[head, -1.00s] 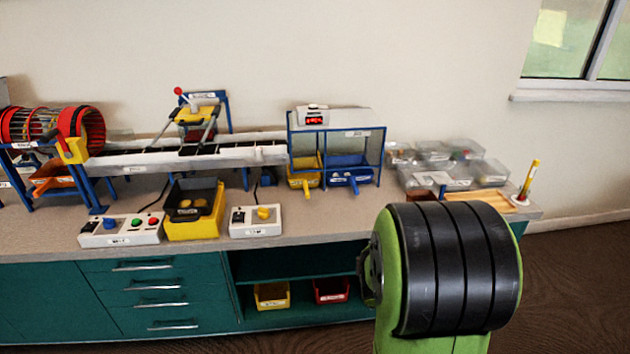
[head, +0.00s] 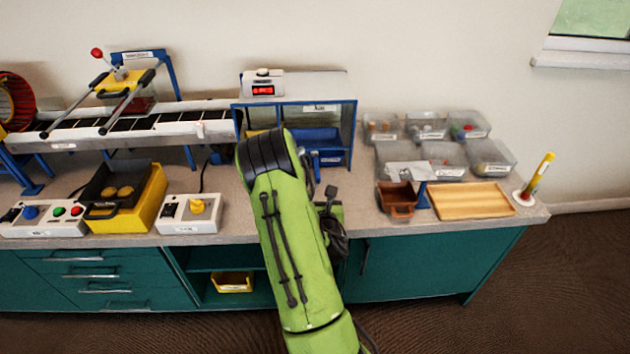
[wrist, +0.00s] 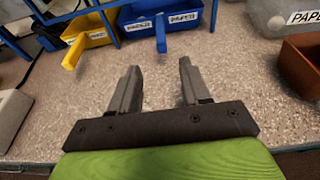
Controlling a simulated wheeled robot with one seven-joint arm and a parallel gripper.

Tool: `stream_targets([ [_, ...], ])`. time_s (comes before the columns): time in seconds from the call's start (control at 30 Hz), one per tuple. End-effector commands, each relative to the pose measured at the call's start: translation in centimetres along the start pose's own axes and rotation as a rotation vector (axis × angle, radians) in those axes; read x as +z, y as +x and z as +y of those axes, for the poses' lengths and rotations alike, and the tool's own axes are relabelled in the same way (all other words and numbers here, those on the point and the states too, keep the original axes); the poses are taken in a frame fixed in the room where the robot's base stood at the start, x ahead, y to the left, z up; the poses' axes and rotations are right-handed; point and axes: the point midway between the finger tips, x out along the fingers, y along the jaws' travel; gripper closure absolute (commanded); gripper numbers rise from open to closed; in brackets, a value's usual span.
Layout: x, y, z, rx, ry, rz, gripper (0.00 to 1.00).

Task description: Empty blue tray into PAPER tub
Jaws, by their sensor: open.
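The blue tray (head: 318,145) sits under the blue-framed stand at the back of the counter. In the wrist view the blue tray (wrist: 163,22) has a white label and a handle pointing toward me. My gripper (wrist: 158,75) is open and empty above the counter, in front of the blue tray and apart from it. My arm hides the gripper in the head view. A clear tub (wrist: 284,18) at the upper right of the wrist view has a label reading "PAPE", cut off by the frame edge. Several clear tubs (head: 429,128) stand at the back right; their labels are too small to read.
A yellow tray (wrist: 88,32) stands left of the blue one. A brown tray (head: 397,200) and a wooden tray (head: 472,201) lie at the right. A control box with a yellow knob (head: 190,213) is left of my arm. Bare counter (head: 362,215) shows right of my arm.

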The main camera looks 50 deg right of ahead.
Motion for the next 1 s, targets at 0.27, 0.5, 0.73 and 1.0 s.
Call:
stream_targets([
  [0.27,0.5,3.2,0.0,-0.005,0.002,-0.002,0.53],
  [0.5,0.7,5.6,-0.1,-0.007,0.004,-0.004,0.53],
  [0.73,0.6,7.9,-0.1,-0.005,0.001,-0.003,0.53],
  [1.0,0.5,10.9,-0.1,-0.005,0.002,-0.005,0.53],
])
